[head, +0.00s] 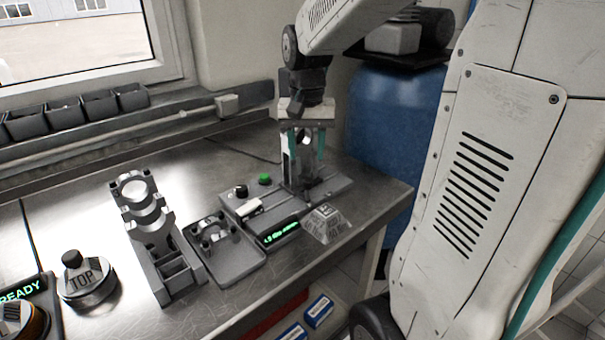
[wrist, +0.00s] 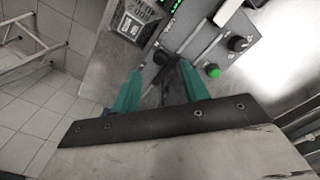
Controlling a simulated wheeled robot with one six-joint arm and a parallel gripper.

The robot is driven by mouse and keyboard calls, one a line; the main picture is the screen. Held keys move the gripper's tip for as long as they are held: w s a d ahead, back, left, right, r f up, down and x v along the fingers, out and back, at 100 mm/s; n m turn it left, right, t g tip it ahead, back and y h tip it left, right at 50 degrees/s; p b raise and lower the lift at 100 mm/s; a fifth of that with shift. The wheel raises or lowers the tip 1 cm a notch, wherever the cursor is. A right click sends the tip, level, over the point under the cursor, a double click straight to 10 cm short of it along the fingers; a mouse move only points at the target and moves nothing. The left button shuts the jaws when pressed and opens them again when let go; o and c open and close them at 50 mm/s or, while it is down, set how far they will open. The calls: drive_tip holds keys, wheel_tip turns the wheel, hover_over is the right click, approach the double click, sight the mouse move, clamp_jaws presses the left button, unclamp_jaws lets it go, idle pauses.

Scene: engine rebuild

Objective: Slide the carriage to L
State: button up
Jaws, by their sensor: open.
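My gripper (head: 306,155) points down over the back right end of a grey bench unit (head: 240,205) with its two teal fingers apart. In the wrist view my gripper (wrist: 160,73) is open, with a dark upright part (wrist: 163,82) of the unit showing between the fingers. This part may be the carriage; I cannot tell if the fingers touch it. The unit has a green button (head: 264,179), a black knob (head: 241,191) and a green-lit display (head: 281,234).
A blue drum (head: 385,115) stands behind the bench's right end.

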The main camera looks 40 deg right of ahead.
sight(308, 179)
drive_tip(key=shift+w+d+f, duration=0.25)
drive_tip(key=shift+w+d, duration=0.15)
drive_tip(key=shift+d, duration=0.15)
drive_tip(key=shift+w+d+f+m, duration=0.1)
drive_tip(key=shift+d+f+m, duration=0.05)
drive_tip(key=shift+f+m, duration=0.15)
wheel_tip(308, 179, down, 7)
drive_tip(key=shift+f, duration=0.15)
clamp_jaws()
